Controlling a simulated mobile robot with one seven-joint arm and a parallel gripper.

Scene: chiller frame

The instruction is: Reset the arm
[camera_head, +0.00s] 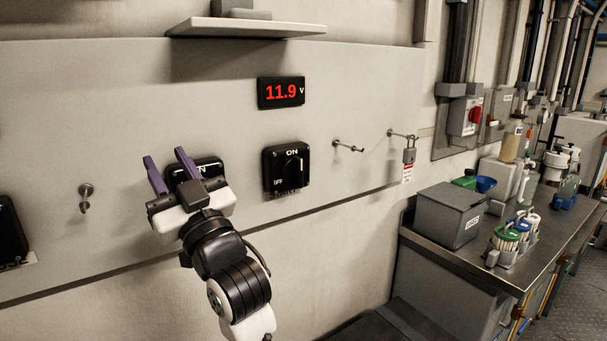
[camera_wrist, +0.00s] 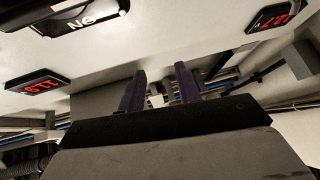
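My gripper (camera_head: 170,163) is raised in front of the pale wall panel (camera_head: 225,75). Its two purple fingers stand apart with nothing between them. The fingers also show in the wrist view (camera_wrist: 160,88), apart and empty. Behind the gripper, a black switch plate (camera_head: 210,166) is partly hidden; its dial cannot be seen in the head view. In the wrist view a black switch (camera_wrist: 85,20) with an upside-down ON label is at the upper left, clear of the fingers. I cannot tell the exact gap between gripper and panel.
Right of the gripper is a rotary switch (camera_head: 286,169), under a red display (camera_head: 281,92) reading 11.9 V. Hooks (camera_head: 347,146) and a padlock (camera_head: 409,155) stick out farther right. A shelf (camera_head: 246,27) juts out above. A steel bench (camera_head: 540,240) with a grey box (camera_head: 449,214) stands at right.

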